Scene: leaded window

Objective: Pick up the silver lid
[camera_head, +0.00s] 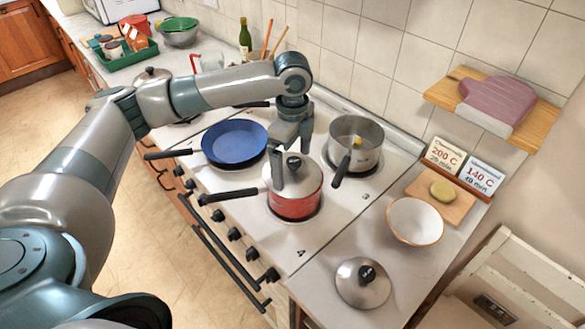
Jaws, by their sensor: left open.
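A silver lid with a dark knob (295,172) sits on the red pot (297,205) on the stove. Another silver lid (362,290) with a black knob lies on the counter at the lower right. My left gripper (292,168) is open and points down over the red pot, with its fingers on either side of that lid's knob. I cannot tell whether the fingers touch the knob or lid. My arm and gripper hide part of the stove behind. My right gripper is not in view.
A blue pan (235,142) stands left of the red pot and a steel saucepan (362,133) stands right of it, its handle towards the front. A white bowl (414,218) and a cutting board (452,209) are on the right counter. A wooden shelf (535,128) juts from the wall.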

